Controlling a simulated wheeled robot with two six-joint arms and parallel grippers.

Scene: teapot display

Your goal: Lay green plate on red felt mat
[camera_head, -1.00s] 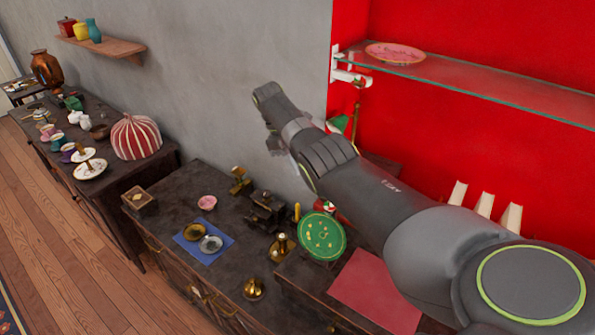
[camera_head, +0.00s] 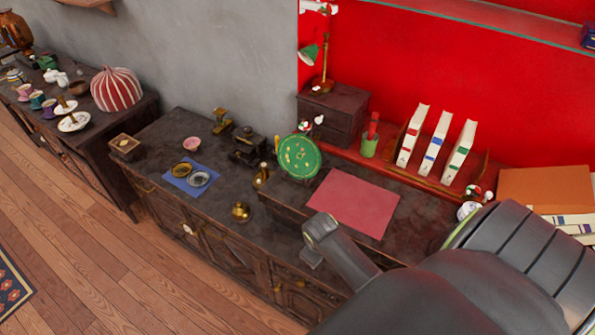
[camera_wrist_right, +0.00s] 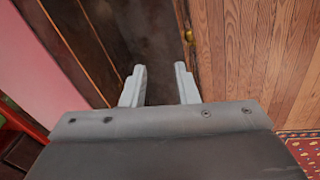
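The green plate (camera_head: 298,157) with yellowish spots stands tilted up at the left end of the raised dark desk top. The red felt mat (camera_head: 352,200) lies flat and bare on that desk top, to the right of the plate and apart from it. My right gripper (camera_head: 312,260) is in front of the mat, by the cabinet's front edge. In the right wrist view its two fingers (camera_wrist_right: 160,85) are apart with nothing between them. A pinkish red surface (camera_wrist_right: 50,40), apparently the mat, shows at upper left there. My left gripper is not in view.
A blue mat (camera_head: 198,178) with two small dishes lies left of the plate. A brass pot (camera_head: 241,211) stands near the front edge.

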